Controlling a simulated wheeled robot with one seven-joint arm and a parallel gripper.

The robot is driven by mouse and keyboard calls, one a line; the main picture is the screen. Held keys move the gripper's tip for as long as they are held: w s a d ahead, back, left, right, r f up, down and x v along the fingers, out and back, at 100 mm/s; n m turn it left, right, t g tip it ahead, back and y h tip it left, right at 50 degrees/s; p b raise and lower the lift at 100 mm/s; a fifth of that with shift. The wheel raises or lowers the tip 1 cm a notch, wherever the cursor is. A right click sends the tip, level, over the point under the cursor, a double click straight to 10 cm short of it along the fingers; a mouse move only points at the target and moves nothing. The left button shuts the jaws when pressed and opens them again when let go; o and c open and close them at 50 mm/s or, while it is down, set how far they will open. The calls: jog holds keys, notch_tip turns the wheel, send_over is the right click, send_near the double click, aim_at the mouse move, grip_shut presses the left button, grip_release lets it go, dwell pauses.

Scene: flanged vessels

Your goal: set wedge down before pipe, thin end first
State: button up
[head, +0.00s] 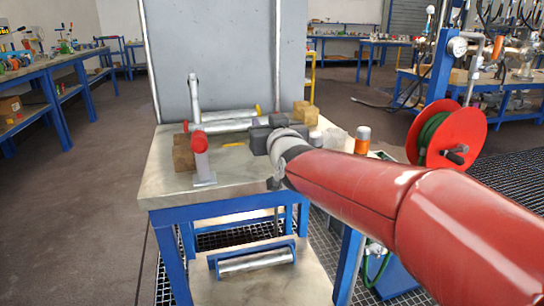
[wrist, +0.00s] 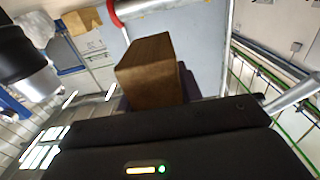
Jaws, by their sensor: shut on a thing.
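My gripper (head: 258,140) is over the table's right half, near the pipes. In the wrist view it is shut on a brown wooden wedge (wrist: 148,72), which stands out beyond the dark gripper body. A silver pipe (head: 222,126) with a red end lies across the table, to the left of the gripper. A red-ended pipe (wrist: 140,8) also shows at the top of the wrist view, beyond the wedge. I cannot tell whether the wedge touches the table.
Wooden blocks sit at the table's left (head: 183,152) and back right (head: 306,113).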

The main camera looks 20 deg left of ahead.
notch_tip(320, 180, down, 6)
jog(key=b, duration=0.3)
jog(key=shift+r, duration=0.1)
jog(key=shift+f, duration=0.2)
jog(key=o, duration=1)
jog(key=shift+r, duration=0.2)
jog(key=shift+s+d, duration=0.1)
jog(key=shift+s, duration=0.05)
jog(key=b+v, duration=0.1)
jog(key=v, duration=1)
jog(key=shift+s+d+b, duration=0.25)
jog(key=shift+b, duration=0.05)
